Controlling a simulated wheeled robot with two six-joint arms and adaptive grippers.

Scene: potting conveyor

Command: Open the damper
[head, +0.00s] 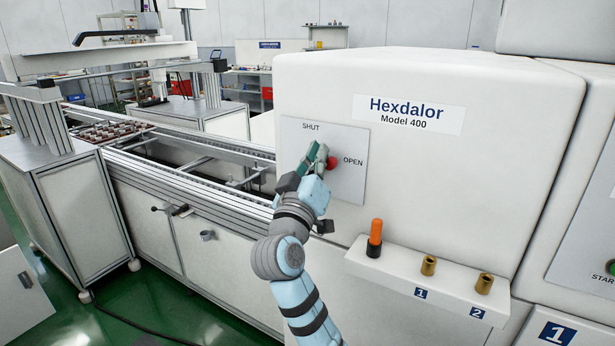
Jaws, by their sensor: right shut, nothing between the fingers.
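The damper panel (350,190) is a grey plate on the front of the white Hexdalor Model 400 machine (480,170). It reads SHUT at the top and OPEN at the right. A red knob (332,162) shows just left of the word OPEN. The rest of the damper handle is hidden behind my gripper. My right gripper (317,151) is in front of the panel, its fingers shut and empty, just left of the knob. I cannot tell whether they touch it. My left gripper is not in view.
A ledge (400,270) below the panel holds an orange-handled tool (375,236) and two brass sockets (429,265) (484,283), above labels 1 and 2. A conveyor (190,183) runs off to the left, with a loaded tray (115,131) at its far end.

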